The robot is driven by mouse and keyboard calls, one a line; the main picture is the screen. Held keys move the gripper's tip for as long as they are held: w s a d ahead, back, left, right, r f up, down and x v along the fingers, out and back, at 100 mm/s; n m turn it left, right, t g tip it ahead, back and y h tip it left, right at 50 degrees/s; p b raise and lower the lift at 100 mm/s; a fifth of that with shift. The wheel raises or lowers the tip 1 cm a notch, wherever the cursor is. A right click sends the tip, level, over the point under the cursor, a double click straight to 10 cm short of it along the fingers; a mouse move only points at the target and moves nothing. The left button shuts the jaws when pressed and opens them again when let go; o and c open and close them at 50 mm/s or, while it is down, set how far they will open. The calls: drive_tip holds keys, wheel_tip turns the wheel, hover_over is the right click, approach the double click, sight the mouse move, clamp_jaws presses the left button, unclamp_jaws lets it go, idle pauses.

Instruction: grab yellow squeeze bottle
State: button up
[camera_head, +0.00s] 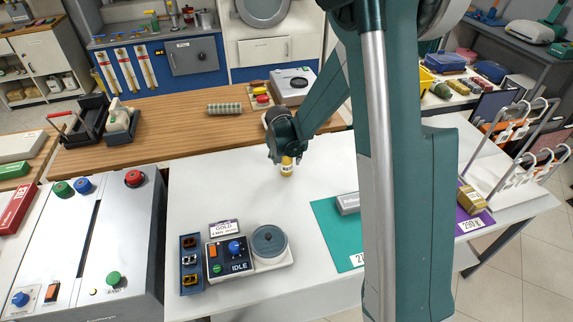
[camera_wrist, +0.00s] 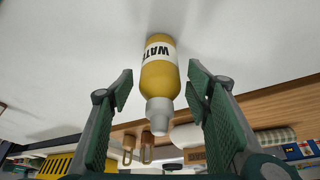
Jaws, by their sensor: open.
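The yellow squeeze bottle (camera_head: 287,168) stands on the white table (camera_head: 220,180), just below my gripper (camera_head: 285,150) in the head view. In the wrist view the bottle (camera_wrist: 160,78) has a white label with dark letters, partly readable as "WAT", and a pale cap. My gripper (camera_wrist: 160,105) is open there, with one green finger on each side of the bottle. A gap shows between the bottle and each finger. The upper part of the bottle is hidden by my gripper in the head view.
A control box marked IDLE (camera_head: 227,255) and a round grey-lidded device (camera_head: 269,243) stand nearer on the table. A teal mat (camera_head: 328,232) with a grey block (camera_head: 348,203) lies to the right. A wooden counter (camera_head: 165,125) runs behind. The table around the bottle is clear.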

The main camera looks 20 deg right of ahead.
sight(288, 161)
drive_tip(key=shift+x, duration=2)
drive_tip(key=shift+w, duration=0.1)
drive_tip(key=shift+d+r, duration=0.1)
drive_tip(key=shift+c, duration=0.7)
drive_tip(key=c, duration=1)
